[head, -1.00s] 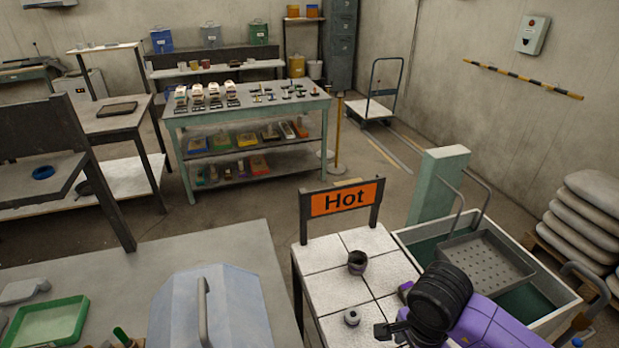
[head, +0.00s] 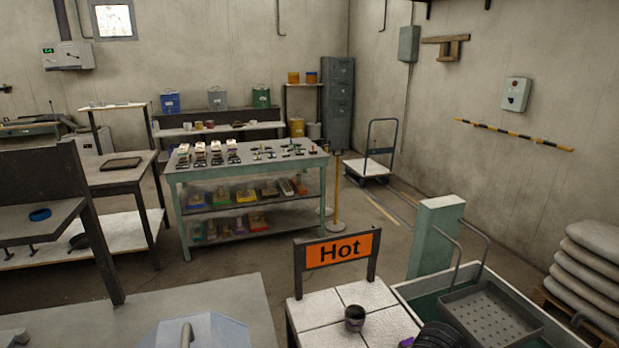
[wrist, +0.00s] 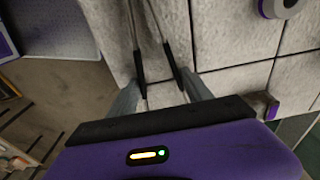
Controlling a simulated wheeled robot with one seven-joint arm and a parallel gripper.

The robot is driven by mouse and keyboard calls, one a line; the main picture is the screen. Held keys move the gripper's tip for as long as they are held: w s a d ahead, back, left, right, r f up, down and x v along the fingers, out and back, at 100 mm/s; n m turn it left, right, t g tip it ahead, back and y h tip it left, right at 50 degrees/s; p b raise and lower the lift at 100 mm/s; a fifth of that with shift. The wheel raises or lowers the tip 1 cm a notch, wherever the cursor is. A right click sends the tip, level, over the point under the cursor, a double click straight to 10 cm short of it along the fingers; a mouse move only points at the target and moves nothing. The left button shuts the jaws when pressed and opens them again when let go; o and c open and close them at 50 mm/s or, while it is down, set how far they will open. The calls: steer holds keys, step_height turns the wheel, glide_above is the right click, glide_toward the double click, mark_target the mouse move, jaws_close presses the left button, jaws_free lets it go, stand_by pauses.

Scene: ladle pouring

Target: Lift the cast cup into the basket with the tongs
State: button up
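The perforated grey basket (head: 490,308) with tall handles sits over the green-lined tank, right of the table.
An orange "Hot" sign (head: 343,250) stands at the table's back edge. A pale green post (head: 436,238) rises by the tank. A small purple piece (wrist: 272,107) lies right of my gripper.

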step_height(320, 180, up, 12)
steer(key=p, duration=0.6)
steer(key=shift+p, duration=0.35)
stand_by(0.4)
